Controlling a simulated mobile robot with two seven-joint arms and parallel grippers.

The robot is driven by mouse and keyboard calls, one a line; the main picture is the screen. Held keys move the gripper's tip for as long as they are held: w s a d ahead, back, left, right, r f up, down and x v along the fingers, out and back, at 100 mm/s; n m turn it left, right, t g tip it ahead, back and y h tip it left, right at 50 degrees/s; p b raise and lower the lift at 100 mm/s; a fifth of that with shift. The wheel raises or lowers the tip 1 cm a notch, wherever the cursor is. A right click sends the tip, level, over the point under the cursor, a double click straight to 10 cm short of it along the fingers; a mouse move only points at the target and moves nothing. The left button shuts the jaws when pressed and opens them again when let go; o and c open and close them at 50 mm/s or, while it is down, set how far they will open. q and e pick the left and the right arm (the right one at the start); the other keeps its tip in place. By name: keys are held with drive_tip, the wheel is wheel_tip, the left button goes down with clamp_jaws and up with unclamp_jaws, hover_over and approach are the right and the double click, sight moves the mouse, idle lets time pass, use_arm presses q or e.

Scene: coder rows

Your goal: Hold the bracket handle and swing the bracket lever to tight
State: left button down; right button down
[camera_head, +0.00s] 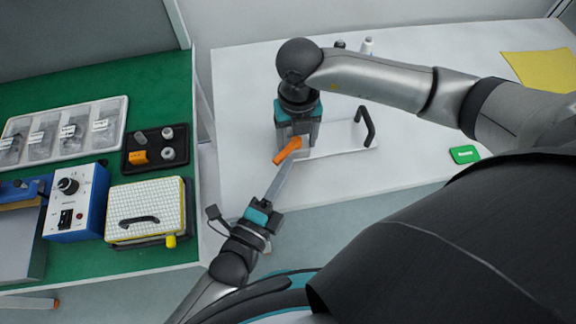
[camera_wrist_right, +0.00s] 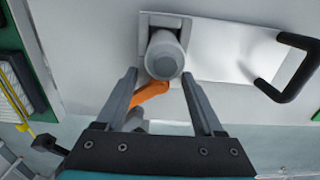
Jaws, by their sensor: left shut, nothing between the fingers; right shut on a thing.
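The bracket has a pale plate (camera_head: 340,140) on the white table, a black handle (camera_head: 368,127) at its right end, and a round grey post (camera_wrist_right: 163,55) at its left end. The orange lever (camera_head: 287,151) sticks out from the post towards the lower left, and it also shows in the right wrist view (camera_wrist_right: 150,93).
A green table (camera_head: 140,85) at left holds a tray of compartments (camera_head: 20,125), a black tray (camera_head: 150,165), a blue box with a knob (camera_head: 88,225) and a white-topped case (camera_head: 150,195). A green tag (camera_head: 464,154) and yellow sheet (camera_head: 540,72) lie right. A gap separates the tables.

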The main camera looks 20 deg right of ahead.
use_arm(q)
drive_tip(key=shift+w+a, duration=0.35)
drive_tip(key=shift+a, duration=0.05)
idle(0.5)
drive_tip(key=shift+w+a, duration=0.5)
drive_tip(key=shift+w, duration=0.3)
drive_tip(key=shift+w+a+f, duration=0.15)
drive_tip(key=shift+w+a, duration=0.25)
drive_tip(key=shift+w, duration=0.4)
use_arm(e)
drive_tip(key=shift+s+f, duration=0.1)
drive_tip(key=shift+s, duration=0.2)
use_arm(q)
drive_tip(key=s, duration=0.5)
drive_tip(key=shift+s+d+f, duration=0.1)
drive_tip(key=shift+s+d, duration=0.15)
drive_tip(key=a, duration=0.3)
drive_tip(key=s+a, duration=0.1)
drive_tip(key=a, duration=0.5)
drive_tip(key=shift+s+a, duration=0.35)
drive_tip(key=shift+s, duration=0.05)
use_arm(e)
drive_tip(key=shift+w+d, duration=0.1)
drive_tip(key=shift+w, duration=0.05)
